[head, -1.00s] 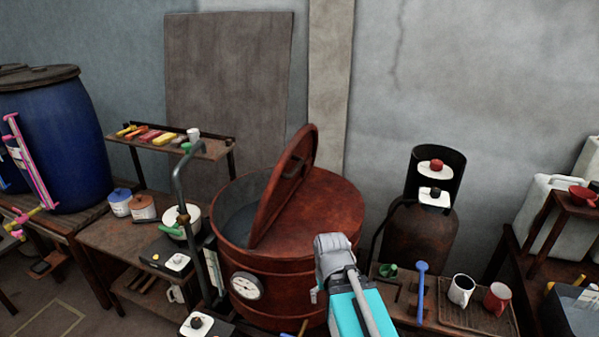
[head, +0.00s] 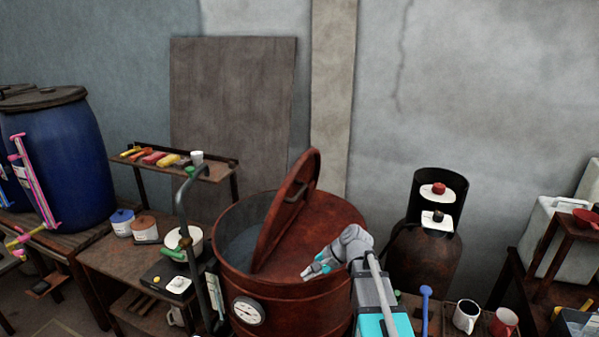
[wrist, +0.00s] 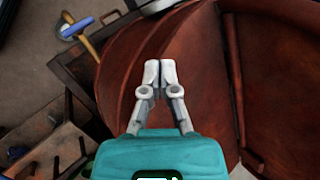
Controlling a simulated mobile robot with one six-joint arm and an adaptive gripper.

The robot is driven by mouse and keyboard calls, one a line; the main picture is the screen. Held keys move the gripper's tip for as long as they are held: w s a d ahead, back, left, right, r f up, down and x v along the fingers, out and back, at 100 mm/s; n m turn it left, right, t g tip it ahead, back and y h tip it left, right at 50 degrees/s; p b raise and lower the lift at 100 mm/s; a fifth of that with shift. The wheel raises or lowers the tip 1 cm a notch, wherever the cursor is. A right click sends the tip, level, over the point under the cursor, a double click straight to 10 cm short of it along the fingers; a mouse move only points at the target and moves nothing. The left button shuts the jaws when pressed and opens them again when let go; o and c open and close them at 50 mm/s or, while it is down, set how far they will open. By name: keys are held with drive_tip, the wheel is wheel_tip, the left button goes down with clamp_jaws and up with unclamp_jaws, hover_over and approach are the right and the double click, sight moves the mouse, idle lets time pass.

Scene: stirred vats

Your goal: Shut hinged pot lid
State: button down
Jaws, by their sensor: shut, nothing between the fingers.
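The pot (head: 290,302) is a large rust-red vat with a round gauge (head: 248,311) on its front. Its hinged lid (head: 287,212) stands raised and tilted over the top, with the left part of the mouth open. My gripper (head: 307,276) is shut and empty, over the fixed right part of the pot top, to the right of the lid. In the wrist view my gripper (wrist: 160,66) shows its fingertips together above the red pot surface (wrist: 190,50). I cannot tell from the frames whether the fingertips touch it.
A grey bent pipe (head: 183,205) stands just left of the pot. A low table (head: 110,250) with small pots is further left. A dark gas-bottle-like cylinder (head: 420,262) stands to the right, with mugs (head: 467,315) in front of it. The air above the pot's right side is clear.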

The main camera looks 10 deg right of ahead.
sight(293, 170)
drive_tip(key=w+d+r+m+t+y, duration=0.4)
drive_tip(key=w+d+r+m, duration=0.2)
drive_tip(key=w+r+m, duration=0.1)
drive_tip(key=w+d+r+m+t+y+p, duration=0.1)
drive_tip(key=w+d+r+m+t+y, duration=0.3)
drive_tip(key=w+d+r+m, duration=0.3)
wheel_tip(293, 170, up, 5)
drive_tip(key=shift+w+r+m+y, duration=0.1)
drive_tip(key=shift+w+m+y, duration=0.2)
drive_tip(key=shift+w+y, duration=0.45)
drive_tip(key=shift+w, duration=0.15)
drive_tip(key=p+x, duration=0.3)
drive_tip(key=x, duration=1.1)
drive_tip(key=shift+a, duration=0.1)
